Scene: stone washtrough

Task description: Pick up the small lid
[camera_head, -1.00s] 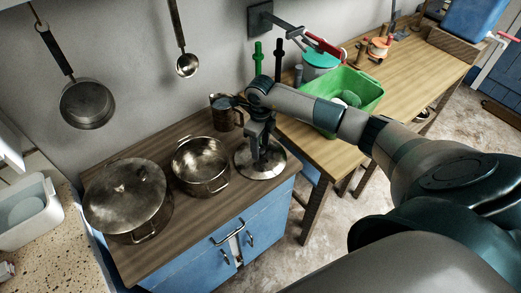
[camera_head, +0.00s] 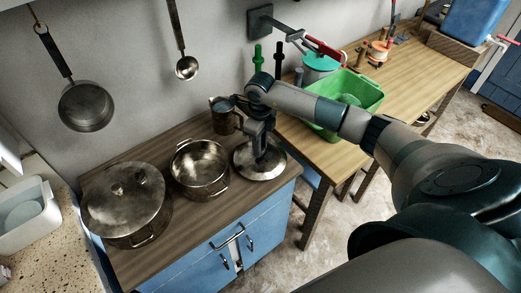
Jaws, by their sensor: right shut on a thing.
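The small lid (camera_head: 262,170) is a round, shiny metal lid at the right end of the wooden cabinet top. My right gripper (camera_head: 261,157) points down over its middle and is shut on it, at the knob, which the fingers hide. I cannot tell whether the lid's rim still touches the wood. My left gripper is not in view.
An open metal pot (camera_head: 200,168) stands just left of the lid. A large lidded pot (camera_head: 127,205) is further left. A metal mug (camera_head: 224,117) stands behind. A green bin (camera_head: 358,92) is on the wooden table at the right.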

